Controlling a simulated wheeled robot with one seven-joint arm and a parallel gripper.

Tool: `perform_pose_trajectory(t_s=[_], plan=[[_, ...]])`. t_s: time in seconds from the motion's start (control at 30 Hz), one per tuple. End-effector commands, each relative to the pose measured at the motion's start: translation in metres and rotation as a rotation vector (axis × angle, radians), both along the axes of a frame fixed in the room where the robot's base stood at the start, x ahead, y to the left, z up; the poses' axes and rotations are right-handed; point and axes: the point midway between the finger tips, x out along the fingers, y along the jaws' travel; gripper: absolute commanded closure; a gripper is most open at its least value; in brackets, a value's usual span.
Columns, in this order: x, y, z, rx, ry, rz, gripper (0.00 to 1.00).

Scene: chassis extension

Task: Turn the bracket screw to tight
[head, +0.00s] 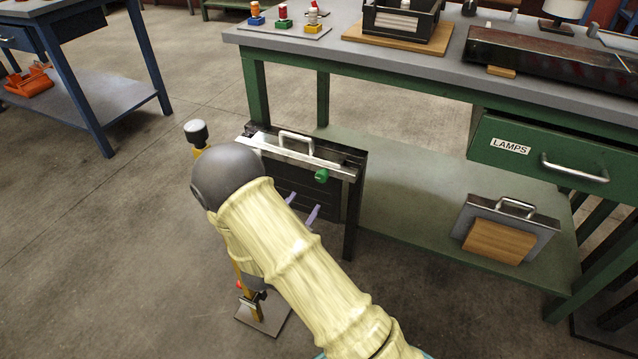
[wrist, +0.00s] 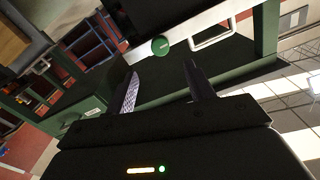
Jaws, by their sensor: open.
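A small green knob (head: 321,175), which looks like the bracket screw, sits on the front of a pale metal bar (head: 275,151). The bar runs across the top of a dark upright frame (head: 352,215) beside the green workbench. In the wrist view the green knob (wrist: 160,46) shows just beyond and between the fingertips. My gripper (head: 301,206) is open in front of the frame, below the knob in the head view. Its two purple fingers are apart and empty in the wrist view (wrist: 160,70). The knob's turn position cannot be told. My arm hides the frame's lower left.
A silver handle (head: 296,138) stands above the bar. A LAMPS drawer (head: 545,155) is at the right of the workbench. A plate with a wooden block (head: 496,242) lies on the lower shelf (head: 400,190).

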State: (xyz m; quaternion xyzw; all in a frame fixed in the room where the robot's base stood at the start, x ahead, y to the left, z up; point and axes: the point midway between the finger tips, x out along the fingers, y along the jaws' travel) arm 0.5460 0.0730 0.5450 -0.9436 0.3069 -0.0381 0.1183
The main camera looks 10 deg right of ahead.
Motion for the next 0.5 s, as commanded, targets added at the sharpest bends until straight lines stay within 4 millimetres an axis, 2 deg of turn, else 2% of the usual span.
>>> perform_pose_trajectory(t_s=[0.5], plan=[[0.073, -0.054, -0.002, 0.001, -0.004, -0.003, 0.47]])
